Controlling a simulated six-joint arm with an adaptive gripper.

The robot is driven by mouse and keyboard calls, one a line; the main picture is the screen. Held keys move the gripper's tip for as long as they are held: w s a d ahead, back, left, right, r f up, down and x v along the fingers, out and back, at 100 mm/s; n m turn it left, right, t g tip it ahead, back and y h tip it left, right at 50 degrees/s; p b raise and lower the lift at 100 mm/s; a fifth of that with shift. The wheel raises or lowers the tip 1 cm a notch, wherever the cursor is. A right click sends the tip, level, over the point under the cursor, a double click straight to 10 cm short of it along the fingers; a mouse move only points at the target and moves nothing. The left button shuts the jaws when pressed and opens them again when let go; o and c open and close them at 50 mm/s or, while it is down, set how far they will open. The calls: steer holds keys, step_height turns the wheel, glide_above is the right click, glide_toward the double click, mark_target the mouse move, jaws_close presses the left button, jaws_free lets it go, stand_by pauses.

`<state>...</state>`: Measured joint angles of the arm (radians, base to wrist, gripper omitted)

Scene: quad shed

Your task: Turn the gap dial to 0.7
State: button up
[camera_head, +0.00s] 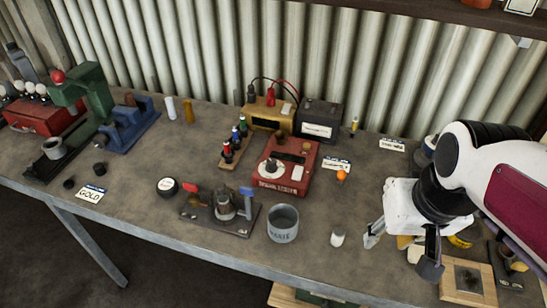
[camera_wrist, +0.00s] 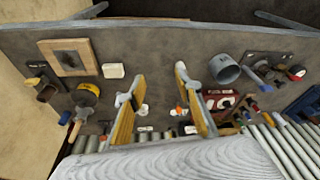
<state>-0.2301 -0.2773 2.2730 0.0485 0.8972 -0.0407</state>
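The red tester box (camera_head: 284,168) stands near the middle of the bench, with lettering on its front edge that is hard to read. A round dial (camera_head: 270,166) with a pale and dark face sits on its top at the left. I cannot read its setting or a gap label. In the wrist view the red box (camera_wrist: 222,101) is partly behind a finger. My gripper (camera_head: 401,254) is right of the box and apart from it, above the bench's right part. In the wrist view my gripper (camera_wrist: 159,95) has its fingers wide apart, with nothing held between them.
A grey metal cup (camera_head: 283,224) and a clamp fixture (camera_head: 222,208) stand in front of the box. A small rack of coloured bottles (camera_head: 236,141) is at its left. A yellow unit (camera_head: 270,116) and a black battery (camera_head: 319,119) are behind. An orange ball (camera_head: 341,176) lies at its right.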

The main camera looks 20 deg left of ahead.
mark_target(272, 161)
steer(key=w+a+f+n, duration=0.2)
steer(key=w+a, duration=0.4)
steer(key=a, duration=0.1)
steer(key=w+a+f+n+y, duration=0.1)
steer(key=w+a+n, duration=0.2)
steer(key=w+a, duration=0.3)
steer(key=w+a+f+n+g+y, duration=0.1)
steer(key=w+a+f+n, duration=0.1)
steer(key=w+a, duration=0.5)
steer(key=shift+a+f+n, duration=0.15)
steer(key=shift+a, duration=0.7)
steer(key=shift+a+f+n, duration=0.15)
steer(key=shift+a, duration=0.65)
steer(key=w+a+r+n, duration=0.1)
steer(key=w+r+n+y, duration=0.1)
steer(key=shift+a+r, duration=0.3)
steer(key=shift+a, duration=0.1)
steer(key=shift+f, duration=0.1)
steer(key=shift+x, duration=3.8)
steer(key=shift+w, duration=0.15)
